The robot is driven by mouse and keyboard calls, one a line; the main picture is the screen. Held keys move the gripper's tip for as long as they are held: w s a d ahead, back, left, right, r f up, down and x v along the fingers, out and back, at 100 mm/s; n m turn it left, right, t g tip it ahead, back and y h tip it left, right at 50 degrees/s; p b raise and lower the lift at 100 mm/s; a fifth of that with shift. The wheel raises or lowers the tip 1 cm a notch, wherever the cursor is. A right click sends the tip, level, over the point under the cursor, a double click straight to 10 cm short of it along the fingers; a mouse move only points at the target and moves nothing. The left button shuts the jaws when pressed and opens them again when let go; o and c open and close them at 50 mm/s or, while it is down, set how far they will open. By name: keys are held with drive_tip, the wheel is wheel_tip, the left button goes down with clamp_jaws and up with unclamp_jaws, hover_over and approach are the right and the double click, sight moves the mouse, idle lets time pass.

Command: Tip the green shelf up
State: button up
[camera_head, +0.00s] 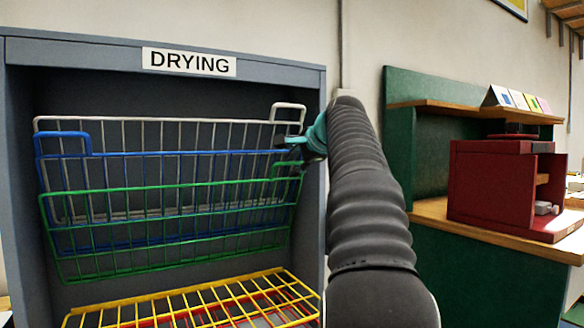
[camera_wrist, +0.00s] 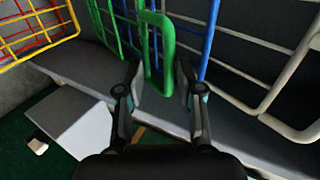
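The green wire shelf (camera_head: 180,187) is tipped up steeply in the grey drying rack, in front of the blue shelf (camera_head: 120,155) and white shelf (camera_head: 180,121), which are also tipped up. My gripper (camera_head: 286,142) is at the rack's right side, near the green shelf's upper right corner. In the wrist view, my gripper (camera_wrist: 159,72) is open, with one finger on each side of the green shelf's end loop (camera_wrist: 171,38). I see a gap between the fingers and the loop. I cannot tell how deep the loop sits between them.
The yellow shelf (camera_head: 200,298) lies low and flatter, with a red shelf (camera_head: 225,313) below it. The rack's right side wall (camera_head: 313,215) stands close to my arm. At right, a green desk (camera_head: 480,265) bears a dark red press (camera_head: 490,185).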

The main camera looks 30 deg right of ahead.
drive_tip(key=v, duration=0.9)
drive_tip(key=shift+s, duration=0.4)
drive_tip(key=shift+a+r, duration=0.1)
drive_tip(key=shift+r, duration=0.1)
drive_tip(key=d+f+n+g+h, duration=0.1)
drive_tip(key=d+f+n+g, duration=0.2)
drive_tip(key=f, duration=0.6)
drive_tip(key=s+a+f+n+g, duration=0.1)
drive_tip(key=a+f+n, duration=0.1)
drive_tip(key=f, duration=0.4)
drive_tip(key=s+a+f+n, duration=0.2)
drive_tip(key=a+f, duration=0.1)
drive_tip(key=f, duration=0.3)
drive_tip(key=s+a+f+n+g+y, duration=0.1)
drive_tip(key=s+a+f+n, duration=0.5)
drive_tip(key=s+a+f, duration=0.4)
drive_tip(key=s+a+f+n+g, duration=0.1)
drive_tip(key=s+a+f+n, duration=0.4)
drive_tip(key=s+a+f, duration=0.5)
drive_tip(key=shift+s+a+f+n+g+y, duration=0.4)
drive_tip(key=shift+a+f, duration=1)
drive_tip(key=shift+a, duration=2.55)
